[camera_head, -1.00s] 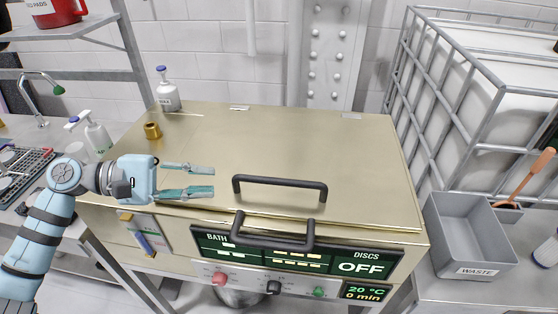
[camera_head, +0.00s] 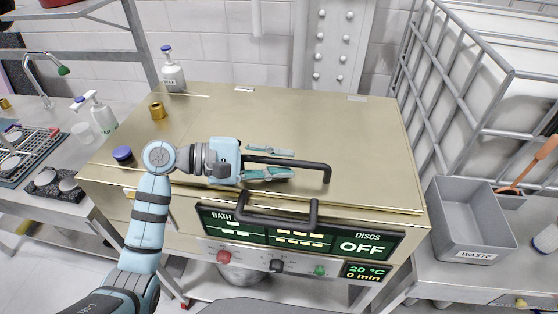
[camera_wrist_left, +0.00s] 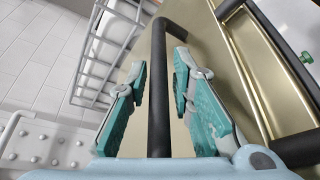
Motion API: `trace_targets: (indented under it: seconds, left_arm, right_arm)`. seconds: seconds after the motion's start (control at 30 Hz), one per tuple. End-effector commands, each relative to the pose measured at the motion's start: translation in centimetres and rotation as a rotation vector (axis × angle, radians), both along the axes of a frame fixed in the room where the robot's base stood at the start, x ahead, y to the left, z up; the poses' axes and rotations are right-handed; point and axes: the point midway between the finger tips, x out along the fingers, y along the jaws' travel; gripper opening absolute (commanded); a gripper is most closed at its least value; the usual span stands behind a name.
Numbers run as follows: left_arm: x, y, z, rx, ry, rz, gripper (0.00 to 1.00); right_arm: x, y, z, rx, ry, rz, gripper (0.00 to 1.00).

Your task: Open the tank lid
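The tank (camera_head: 300,230) is a brass-coloured box with a flat lid (camera_head: 330,115), which lies closed on top. A black bar handle (camera_head: 310,166) stands on the lid near its front edge; it also shows in the left wrist view (camera_wrist_left: 158,120). A second black handle (camera_head: 275,221) is on the tank's front. My left gripper (camera_head: 285,162) is at the left part of the lid handle, fingers pointing right. In the left wrist view my left gripper (camera_wrist_left: 160,75) is open, with the bar between its fingers and gaps on both sides. My right gripper is not in view.
A white bottle (camera_head: 172,72) and a brass cylinder (camera_head: 158,110) stand at the lid's back left. A grey waste bin (camera_head: 470,225) and a wire cage (camera_head: 480,90) are on the right. The panel (camera_head: 300,240) below the lid reads OFF.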

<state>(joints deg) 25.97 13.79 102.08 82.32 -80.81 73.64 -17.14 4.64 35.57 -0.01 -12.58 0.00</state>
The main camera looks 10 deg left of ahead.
Motion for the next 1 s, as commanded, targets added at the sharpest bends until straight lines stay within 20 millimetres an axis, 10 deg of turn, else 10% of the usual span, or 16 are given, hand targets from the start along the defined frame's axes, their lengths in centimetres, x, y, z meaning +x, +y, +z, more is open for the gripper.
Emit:
trace_targets:
  seconds: [0.2, 0.37, 0.7, 1.0]
  left_arm:
    - [0.0, 0.0, 0.0, 0.000, 0.000, 0.000, 0.21]
    - [0.0, 0.0, 0.0, 0.000, 0.000, 0.000, 0.00]
    - [0.0, 0.0, 0.2, 0.000, 0.003, 0.000, 0.00]
    - [0.6, 0.0, 4.0, -0.001, 0.084, 0.001, 0.00]
  right_arm:
    - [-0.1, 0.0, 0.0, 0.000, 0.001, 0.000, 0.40]
    - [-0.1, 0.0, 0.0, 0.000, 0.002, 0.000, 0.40]
    - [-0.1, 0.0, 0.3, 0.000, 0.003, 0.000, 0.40]
    - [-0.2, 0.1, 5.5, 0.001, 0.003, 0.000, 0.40]
